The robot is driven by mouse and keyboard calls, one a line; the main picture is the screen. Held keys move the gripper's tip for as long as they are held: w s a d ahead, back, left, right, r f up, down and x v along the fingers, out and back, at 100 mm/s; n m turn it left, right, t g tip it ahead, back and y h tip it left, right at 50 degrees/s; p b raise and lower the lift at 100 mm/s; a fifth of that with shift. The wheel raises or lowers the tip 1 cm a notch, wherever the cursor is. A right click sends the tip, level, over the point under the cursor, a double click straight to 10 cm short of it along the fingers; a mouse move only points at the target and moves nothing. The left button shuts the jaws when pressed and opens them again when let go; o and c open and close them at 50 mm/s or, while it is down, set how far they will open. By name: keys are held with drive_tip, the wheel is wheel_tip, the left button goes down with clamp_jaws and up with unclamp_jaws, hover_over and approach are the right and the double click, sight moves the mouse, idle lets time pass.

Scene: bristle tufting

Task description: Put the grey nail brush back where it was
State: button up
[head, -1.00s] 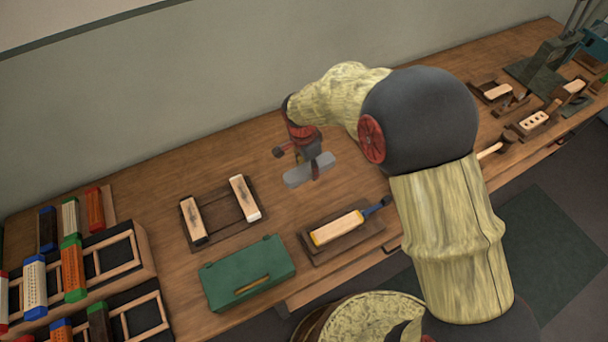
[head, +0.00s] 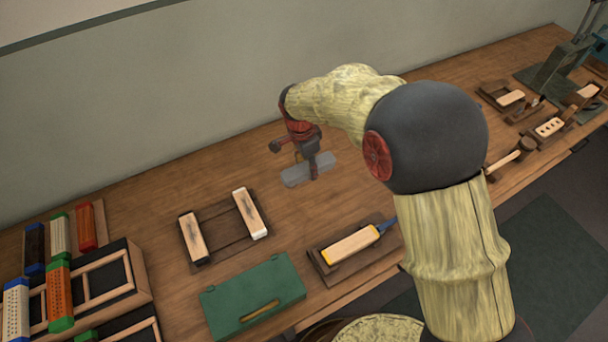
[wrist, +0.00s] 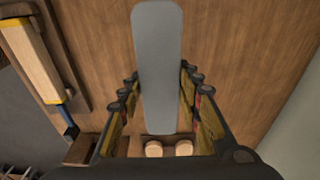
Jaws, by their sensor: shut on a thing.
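My gripper (head: 309,164) is shut on the grey nail brush (head: 321,166), a long flat bar with rounded ends. In the wrist view the grey brush (wrist: 158,60) lies lengthwise between the fingers of my gripper (wrist: 160,100). The brush appears held above the table, but its height is hard to tell. To its left a dark wooden frame (head: 226,234) holds a pale block at each end, with a bare gap between them. I cannot tell from the frames where the brush was before.
A pale block with yellow band and blue handle (head: 352,244) lies on a dark tray. A green box (head: 252,296) stands at the front. Racks of coloured brushes (head: 60,290) fill the left. Wooden tools (head: 548,127) lie at the right. Bare table surrounds my gripper.

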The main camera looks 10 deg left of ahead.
sight(304, 167)
drive_tip(key=w+f, duration=0.1)
drive_tip(key=w+a+f+b, duration=0.1)
drive_tip(key=f, duration=0.1)
drive_tip(key=w+a+f, duration=0.1)
drive_tip(key=f, duration=0.1)
drive_tip(key=shift+w+f, duration=0.25)
drive_tip(key=shift+w, duration=0.1)
drive_tip(key=shift+f+b, duration=0.55)
drive_tip(key=shift+f, duration=0.85)
drive_tip(key=shift+f, duration=0.15)
drive_tip(key=o, duration=1.1)
drive_tip(key=r+p, duration=0.1)
drive_tip(key=r, duration=0.3)
drive_tip(key=r+p, duration=0.1)
drive_tip(key=r, duration=0.3)
drive_tip(key=s+a+r+p, duration=0.1)
drive_tip(key=r, duration=0.3)
drive_tip(key=shift+r, duration=0.1)
